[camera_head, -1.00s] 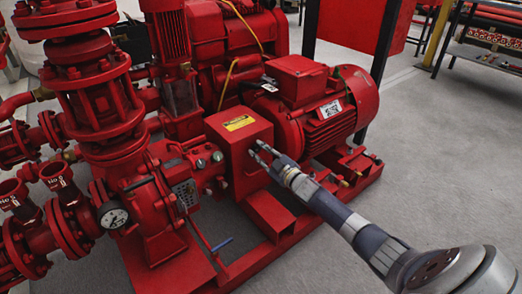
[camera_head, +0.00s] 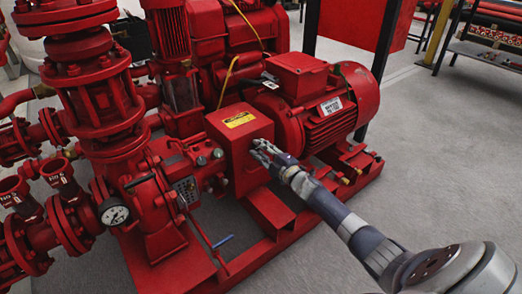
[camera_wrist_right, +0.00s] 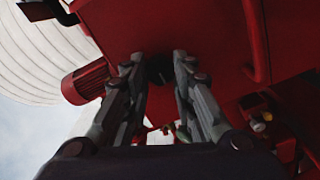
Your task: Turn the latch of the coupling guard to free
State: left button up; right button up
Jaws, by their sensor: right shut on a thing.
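The coupling guard (camera_head: 240,140) is a red box with a yellow warning label on top, set between the pump and the motor. My right gripper (camera_head: 258,149) reaches its front face from the lower right. In the right wrist view, the gripper (camera_wrist_right: 159,66) has its two fingers on either side of a small dark latch (camera_wrist_right: 159,70) on the red face, and it is shut on it. The latch is mostly hidden by the fingers in the head view, and its exact angle cannot be told. My left gripper is not in view.
The red motor (camera_head: 325,100) stands right of the guard. The pump's pressure gauge (camera_head: 115,212) and a blue-handled lever (camera_head: 222,241) are at the left and front. The red base frame (camera_head: 270,210) runs below. Grey floor is clear at the right.

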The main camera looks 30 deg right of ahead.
dwell(0.3)
jog(key=o, duration=1.1)
jog(key=shift+c, duration=0.2)
jog(key=s, duration=1.2)
jog(key=shift+d, duration=0.45)
